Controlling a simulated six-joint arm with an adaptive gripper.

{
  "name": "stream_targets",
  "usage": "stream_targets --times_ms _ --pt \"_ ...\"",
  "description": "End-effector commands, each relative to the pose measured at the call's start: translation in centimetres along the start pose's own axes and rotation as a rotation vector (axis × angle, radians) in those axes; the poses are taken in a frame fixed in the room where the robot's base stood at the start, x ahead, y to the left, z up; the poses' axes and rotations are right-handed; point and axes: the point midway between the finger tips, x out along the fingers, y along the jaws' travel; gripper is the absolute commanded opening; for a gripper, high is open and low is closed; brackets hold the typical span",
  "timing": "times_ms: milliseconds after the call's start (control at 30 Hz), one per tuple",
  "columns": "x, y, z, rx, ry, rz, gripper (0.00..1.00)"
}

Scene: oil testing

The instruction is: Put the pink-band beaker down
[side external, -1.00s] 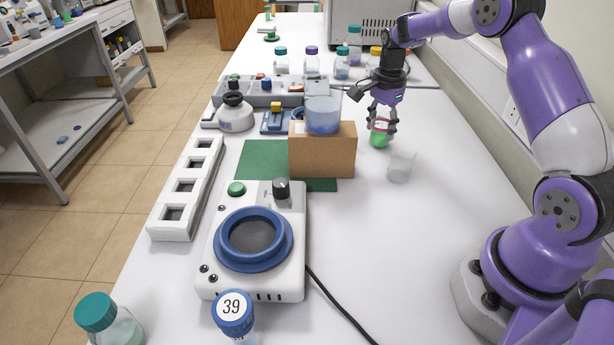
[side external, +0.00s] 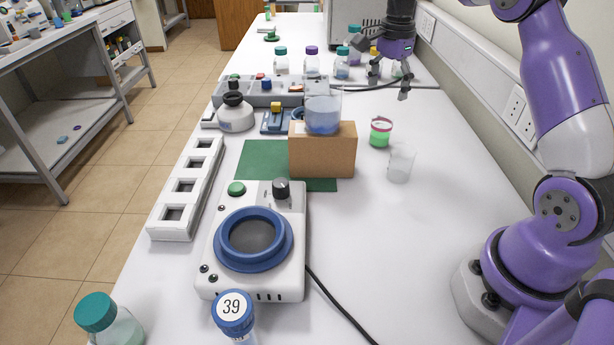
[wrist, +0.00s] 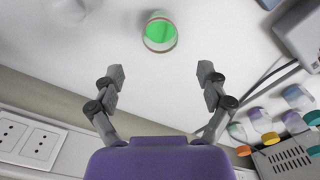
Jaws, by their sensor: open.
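The pink-band beaker (side external: 380,133) holds green liquid and stands upright on the white bench, right of the cardboard box. It also shows in the wrist view (wrist: 160,33), beyond my fingertips and apart from them. My gripper (side external: 388,82) is above and behind the beaker in the side view, with its fingers spread and nothing between them. In the wrist view my gripper (wrist: 160,72) shows both fingers wide apart over bare bench.
An empty clear beaker (side external: 400,165) stands just in front of the pink-band beaker. A cardboard box (side external: 322,157) carries a beaker of blue liquid (side external: 323,115). Capped bottles (side external: 312,62) stand at the back. A hotplate (side external: 280,285) is in front; the bench at right is clear.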

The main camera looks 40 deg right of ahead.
Motion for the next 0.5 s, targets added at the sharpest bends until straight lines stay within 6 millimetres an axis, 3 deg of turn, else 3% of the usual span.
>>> stream_targets --times_ms 267,367,500 --pt "-3.3 0.3 0.9 -0.060 0.006 -0.018 0.87" --pt "-5.3 1.3 3.2 -0.221 0.024 -0.063 0.87" --pt "-8.1 4.8 8.0 -0.589 0.076 -0.159 0.87"
